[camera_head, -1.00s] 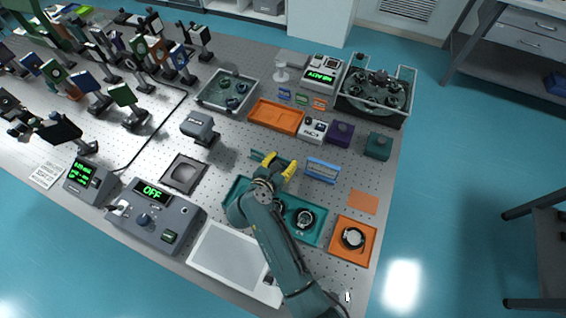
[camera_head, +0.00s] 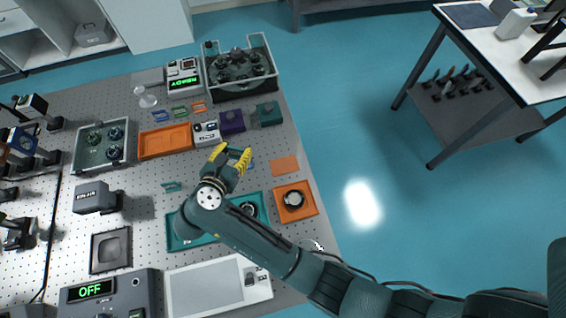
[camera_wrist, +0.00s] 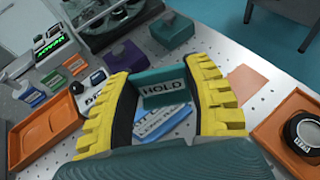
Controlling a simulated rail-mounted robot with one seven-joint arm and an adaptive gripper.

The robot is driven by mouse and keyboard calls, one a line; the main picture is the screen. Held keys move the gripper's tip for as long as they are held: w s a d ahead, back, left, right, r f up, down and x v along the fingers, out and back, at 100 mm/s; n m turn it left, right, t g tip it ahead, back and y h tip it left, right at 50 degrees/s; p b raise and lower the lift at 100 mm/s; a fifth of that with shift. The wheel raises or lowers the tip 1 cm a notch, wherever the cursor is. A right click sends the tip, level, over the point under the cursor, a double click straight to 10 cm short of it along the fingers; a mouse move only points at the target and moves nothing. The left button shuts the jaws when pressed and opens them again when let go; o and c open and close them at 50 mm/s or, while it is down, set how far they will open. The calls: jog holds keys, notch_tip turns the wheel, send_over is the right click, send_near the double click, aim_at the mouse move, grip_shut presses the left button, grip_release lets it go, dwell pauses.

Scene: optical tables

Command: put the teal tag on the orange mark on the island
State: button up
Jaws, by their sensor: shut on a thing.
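The teal tag (camera_wrist: 166,86), with a pale label reading HOLD, sits between the yellow fingers of my gripper (camera_wrist: 168,95) in the wrist view. My gripper is shut on it, above a blue printed block (camera_wrist: 160,122). In the head view my gripper (camera_head: 232,155) hides the tag and most of that block. The orange mark (camera_head: 285,166) is a flat bare square on the island (camera_head: 150,210), right of my gripper; it also shows in the wrist view (camera_wrist: 246,84).
An orange tray with a round item (camera_head: 313,206) lies just in front of the mark. A teal tray (camera_head: 180,236) lies under my arm. Teal (camera_head: 269,113) and purple (camera_head: 231,122) boxes stand behind. A small teal piece (camera_head: 172,186) lies left. The island's right edge is near the mark.

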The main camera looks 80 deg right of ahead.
aim_at(284, 167)
jog(key=s+d+f+m+g+y, duration=0.1)
jog(key=s+d+m+g, duration=0.25)
jog(key=s, duration=0.95)
notch_tip(284, 167, down, 11)
jog(key=b, duration=0.2)
jog(key=shift+w+r+b, duration=0.15)
jog(key=shift+b, duration=0.15)
jog(key=o, duration=0.8)
jog(key=shift+r, duration=0.1)
jog(key=shift+d, duration=0.1)
jog(key=shift+r+p, duration=0.35)
jog(key=shift+p, duration=0.05)
jog(key=v, duration=1.2)
jog(key=shift+f, duration=0.15)
jog(key=shift+w, duration=0.1)
